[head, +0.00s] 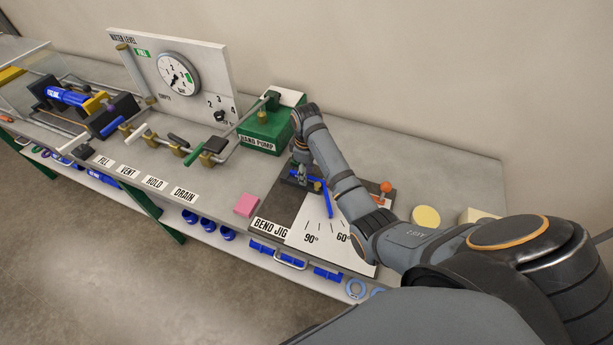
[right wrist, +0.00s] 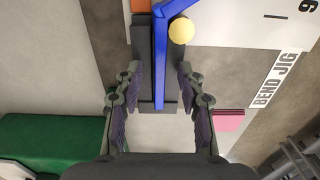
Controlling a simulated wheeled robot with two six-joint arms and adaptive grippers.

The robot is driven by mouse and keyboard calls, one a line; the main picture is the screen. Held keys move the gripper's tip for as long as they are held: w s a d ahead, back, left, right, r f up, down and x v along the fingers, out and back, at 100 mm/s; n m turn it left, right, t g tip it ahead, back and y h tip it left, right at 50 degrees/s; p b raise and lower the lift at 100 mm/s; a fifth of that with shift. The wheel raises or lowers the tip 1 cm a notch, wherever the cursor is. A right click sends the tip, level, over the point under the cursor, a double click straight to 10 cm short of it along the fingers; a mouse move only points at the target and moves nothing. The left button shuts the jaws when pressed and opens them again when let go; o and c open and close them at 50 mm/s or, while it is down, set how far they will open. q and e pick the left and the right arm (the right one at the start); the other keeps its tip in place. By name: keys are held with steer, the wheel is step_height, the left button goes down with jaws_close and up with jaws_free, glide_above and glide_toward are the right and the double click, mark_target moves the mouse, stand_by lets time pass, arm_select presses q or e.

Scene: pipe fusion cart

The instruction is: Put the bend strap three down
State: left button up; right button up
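A blue strap (head: 324,193) lies on the bend jig (head: 268,213), near the printed angle dial. In the right wrist view the blue strap (right wrist: 160,62) runs straight between my fingers, then angles to the upper right beside a round yellow piece (right wrist: 181,31). My right gripper (head: 301,176) is low over the jig's dark block. In the right wrist view my right gripper (right wrist: 158,76) is open, with a finger on each side of the strap and gaps on both sides. In the head view my forearm hides part of the jig. My left gripper is not in view.
An orange knob (head: 386,186) and a yellow disc (head: 426,216) are to the right. Several blue pieces sit on the lower shelf (head: 222,243).

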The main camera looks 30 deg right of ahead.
steer(key=shift+d+f, duration=0.1)
steer(key=shift+f, duration=0.1)
jaws_close()
stand_by(0.3)
